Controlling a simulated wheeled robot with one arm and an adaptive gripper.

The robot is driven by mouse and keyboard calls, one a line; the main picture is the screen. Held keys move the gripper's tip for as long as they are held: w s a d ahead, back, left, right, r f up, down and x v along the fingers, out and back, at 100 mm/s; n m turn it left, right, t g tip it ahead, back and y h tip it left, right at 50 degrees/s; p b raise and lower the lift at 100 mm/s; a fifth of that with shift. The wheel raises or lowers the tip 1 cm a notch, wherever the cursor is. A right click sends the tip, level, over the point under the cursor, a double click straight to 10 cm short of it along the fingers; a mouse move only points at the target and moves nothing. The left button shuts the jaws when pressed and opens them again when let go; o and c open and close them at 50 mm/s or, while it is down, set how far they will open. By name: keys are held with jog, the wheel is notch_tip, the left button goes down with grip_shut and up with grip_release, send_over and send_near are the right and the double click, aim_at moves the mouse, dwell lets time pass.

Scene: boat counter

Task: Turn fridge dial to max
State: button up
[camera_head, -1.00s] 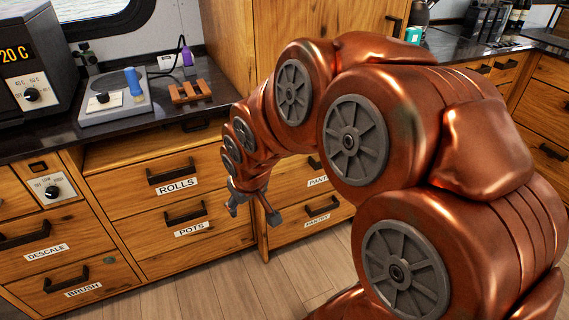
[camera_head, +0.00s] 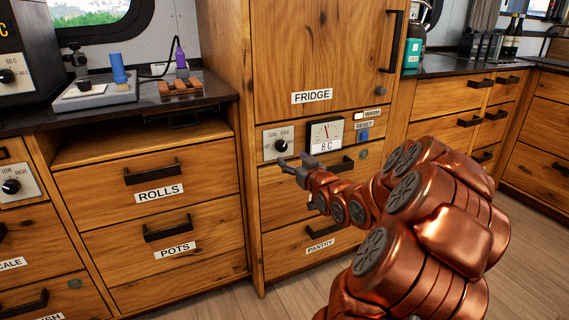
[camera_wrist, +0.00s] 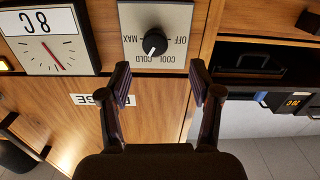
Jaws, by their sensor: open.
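The fridge dial is a black knob (camera_head: 280,145) on a pale plate below the door labelled FRIDGE. In the wrist view, which is upside down, the knob (camera_wrist: 155,43) has OFF, COOL, COLD and MAX around it. Its white mark seems to point near COLD. My gripper (camera_head: 294,164) is open and empty, just in front of and below the dial plate in the head view. In the wrist view the two fingers of my gripper (camera_wrist: 164,82) stand apart, with the knob beyond them, between their lines. No contact shows.
A temperature gauge (camera_head: 325,134) reading 8 C sits right of the dial, with a blue RESET button (camera_head: 364,135) further right. A drawer handle (camera_head: 342,165) is close below the gauge. A second dial (camera_head: 11,186) is at far left.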

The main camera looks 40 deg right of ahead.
aim_at(283, 147)
jog(key=shift+d+b+x, duration=0.15)
jog(key=shift+b+x, duration=0.25)
jog(key=shift+x, duration=1.5)
jog(key=shift+d+b+x, duration=0.2)
jog(key=shift+b+x, duration=0.2)
jog(key=shift+x, duration=1.55)
jog(key=shift+s+r, duration=0.15)
jog(key=shift+r, duration=0.05)
jog(key=shift+c, duration=0.2)
jog(key=c, duration=1.1)
jog(key=shift+r+p, duration=0.1)
jog(key=shift+p, duration=0.35)
